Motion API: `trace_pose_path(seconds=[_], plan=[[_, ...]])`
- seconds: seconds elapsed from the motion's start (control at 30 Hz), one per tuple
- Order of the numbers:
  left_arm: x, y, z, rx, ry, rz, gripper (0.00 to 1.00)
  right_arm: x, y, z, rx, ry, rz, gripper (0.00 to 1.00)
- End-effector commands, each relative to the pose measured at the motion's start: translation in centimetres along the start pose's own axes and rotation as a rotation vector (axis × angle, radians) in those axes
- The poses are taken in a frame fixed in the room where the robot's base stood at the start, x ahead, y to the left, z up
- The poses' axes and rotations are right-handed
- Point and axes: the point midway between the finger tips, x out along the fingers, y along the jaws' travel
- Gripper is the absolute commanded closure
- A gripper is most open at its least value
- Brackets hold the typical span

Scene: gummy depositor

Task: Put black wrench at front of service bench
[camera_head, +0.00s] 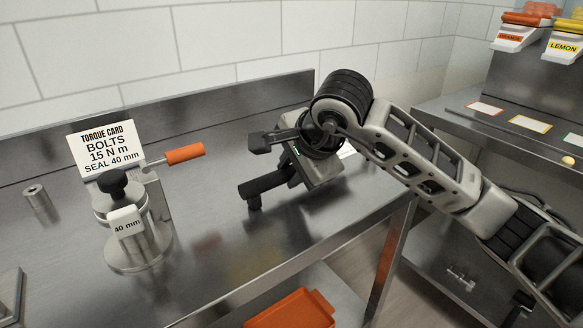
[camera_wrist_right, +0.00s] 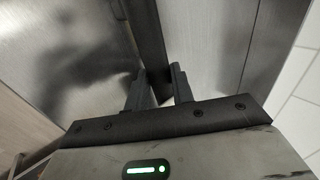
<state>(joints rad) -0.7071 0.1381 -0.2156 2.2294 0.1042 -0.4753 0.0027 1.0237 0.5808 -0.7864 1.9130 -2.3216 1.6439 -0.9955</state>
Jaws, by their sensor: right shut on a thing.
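My right gripper (camera_head: 251,196) is low over the service bench (camera_head: 215,225), in the middle of the head view. In the right wrist view its two dark fingers (camera_wrist_right: 158,85) are close together, shut on a long dark bar that I take for the black wrench (camera_wrist_right: 150,40). The wrench runs away from the camera between the fingers. In the head view I cannot tell the wrench apart from the dark gripper parts, nor whether it touches the bench. My left gripper is not in view.
An orange bin (camera_head: 292,312) sits below the bench edge. The bench between fixture and gripper is clear.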

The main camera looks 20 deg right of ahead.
Motion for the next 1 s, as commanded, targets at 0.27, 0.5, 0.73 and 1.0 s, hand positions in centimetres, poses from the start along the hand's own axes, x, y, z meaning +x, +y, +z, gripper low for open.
trace_pose_path(seconds=[0.27, 0.5, 0.73, 1.0], plan=[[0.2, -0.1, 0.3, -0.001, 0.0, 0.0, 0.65, 0.1, 0.0, 0.0, -0.001, 0.0, -0.005, 1.0], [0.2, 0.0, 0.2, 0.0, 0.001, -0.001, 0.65, 0.1, 0.1, 0.0, 0.0, -0.001, -0.002, 0.54], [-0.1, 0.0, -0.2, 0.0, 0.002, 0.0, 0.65, -0.2, -0.2, 0.0, 0.0, -0.001, -0.002, 0.54], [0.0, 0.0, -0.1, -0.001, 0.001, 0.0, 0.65, -4.8, -0.2, -0.1, -0.002, 0.001, -0.009, 0.54]])
